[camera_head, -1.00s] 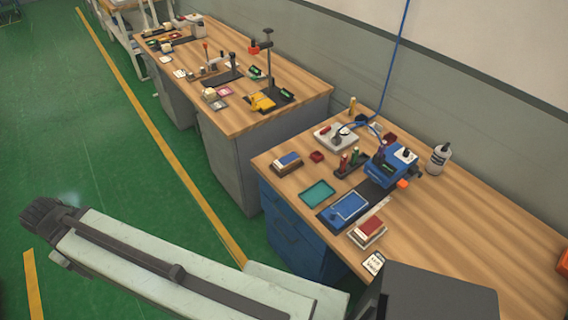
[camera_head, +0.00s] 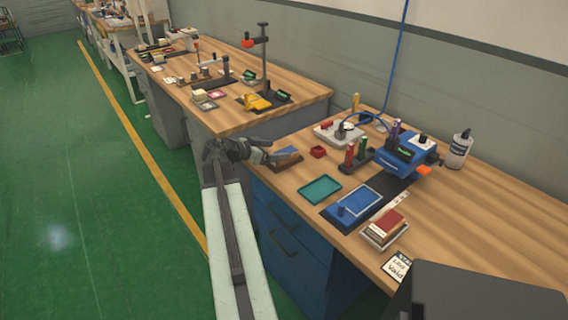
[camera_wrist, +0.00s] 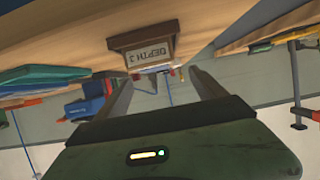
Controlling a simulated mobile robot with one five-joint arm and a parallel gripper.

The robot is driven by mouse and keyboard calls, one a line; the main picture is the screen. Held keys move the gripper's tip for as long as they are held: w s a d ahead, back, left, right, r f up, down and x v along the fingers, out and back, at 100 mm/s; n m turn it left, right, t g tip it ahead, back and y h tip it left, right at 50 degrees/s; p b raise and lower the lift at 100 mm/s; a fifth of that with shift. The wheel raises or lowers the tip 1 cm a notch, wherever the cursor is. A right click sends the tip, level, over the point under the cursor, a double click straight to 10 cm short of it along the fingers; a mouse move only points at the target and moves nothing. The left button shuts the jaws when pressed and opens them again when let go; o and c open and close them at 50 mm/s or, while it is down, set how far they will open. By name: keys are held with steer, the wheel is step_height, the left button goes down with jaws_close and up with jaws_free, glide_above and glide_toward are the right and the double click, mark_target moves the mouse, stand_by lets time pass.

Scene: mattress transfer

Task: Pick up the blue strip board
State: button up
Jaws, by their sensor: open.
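A small blue piece (camera_head: 286,152), which looks like the blue strip board, lies on a brown holder (camera_head: 291,163) at the near left corner of the front bench. My gripper (camera_head: 272,156) is open and reaches in from the left, close to that holder and partly covering it. In the wrist view, which is upside down, the holder's labelled front (camera_wrist: 150,52) sits ahead between my two fingers (camera_wrist: 165,88). Nothing is held.
A teal tray (camera_head: 320,189), a blue pad on a dark mat (camera_head: 355,202) and a red-topped stack (camera_head: 386,226) lie to the right. A small red cup (camera_head: 318,152), a blue machine (camera_head: 402,157) and a bottle (camera_head: 459,150) stand behind. A second bench (camera_head: 225,115) stands beyond.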

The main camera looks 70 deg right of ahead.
mark_target(289, 150)
steer(key=b+x, duration=0.3)
steer(key=x, duration=0.4)
steer(key=shift+s+f, duration=0.25)
steer(key=shift+f, duration=0.05)
steer(key=shift+r, duration=0.1)
steer(key=c, duration=1.5)
steer(key=shift+c, duration=0.2)
step_height(289, 150, up, 10)
steer(key=p, duration=1)
steer(key=shift+r, duration=0.1)
